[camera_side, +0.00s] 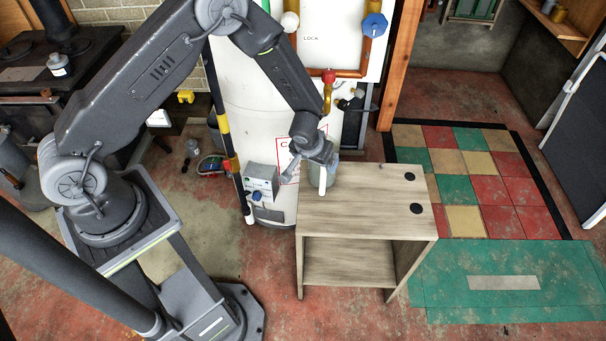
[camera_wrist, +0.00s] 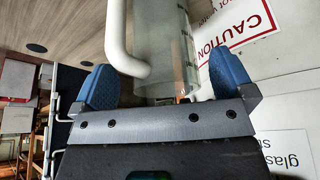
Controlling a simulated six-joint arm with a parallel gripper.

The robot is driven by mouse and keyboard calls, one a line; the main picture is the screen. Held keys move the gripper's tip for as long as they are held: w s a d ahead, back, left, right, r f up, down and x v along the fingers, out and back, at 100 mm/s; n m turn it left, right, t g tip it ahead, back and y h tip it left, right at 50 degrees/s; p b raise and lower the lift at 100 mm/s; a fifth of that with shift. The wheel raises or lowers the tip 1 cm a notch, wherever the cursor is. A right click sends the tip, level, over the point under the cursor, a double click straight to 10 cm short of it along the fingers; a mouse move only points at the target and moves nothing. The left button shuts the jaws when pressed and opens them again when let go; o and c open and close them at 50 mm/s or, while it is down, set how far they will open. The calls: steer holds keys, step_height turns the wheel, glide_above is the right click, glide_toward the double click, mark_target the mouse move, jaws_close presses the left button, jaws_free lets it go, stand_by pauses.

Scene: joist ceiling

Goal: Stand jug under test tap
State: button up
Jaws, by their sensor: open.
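A clear jug (camera_side: 333,173) with a white handle stands on the back left part of a small wooden table (camera_side: 380,210), partly hidden by my gripper (camera_side: 318,158). In the wrist view the jug (camera_wrist: 168,45) shows its handle and side markings, between and beyond the blue fingertips of my gripper (camera_wrist: 165,84). The fingers are spread apart; I cannot tell whether either touches the jug. A brass tap (camera_side: 327,98) with a red knob is on the front of the white tank, above the jug in the side view. My wrist crosses just below the tap.
The white tank (camera_side: 250,95) stands close behind the table. A grey box (camera_side: 262,180) and a yellow-black pole (camera_side: 228,140) are left of the table. The right part of the tabletop is clear apart from two black discs.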

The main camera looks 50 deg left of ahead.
steer(key=shift+s+d, duration=1.2)
steer(key=shift+s, duration=2.3)
steer(key=s+a+r+t+y, duration=0.1)
steer(key=s+a+r, duration=0.15)
steer(key=r, duration=0.95)
steer(key=s+a+r+y, duration=0.1)
steer(key=a+r+y, duration=0.15)
steer(key=r, duration=0.95)
steer(key=s+d+r+m+h, duration=0.2)
steer(key=s+r+h, duration=0.3)
steer(key=s+r, duration=0.6)
steer(key=s+m, duration=0.1)
steer(key=s, duration=0.3)
steer(key=shift+s+r+m, duration=0.35)
steer(key=shift+s+m, duration=0.05)
steer(key=shift+d, duration=0.1)
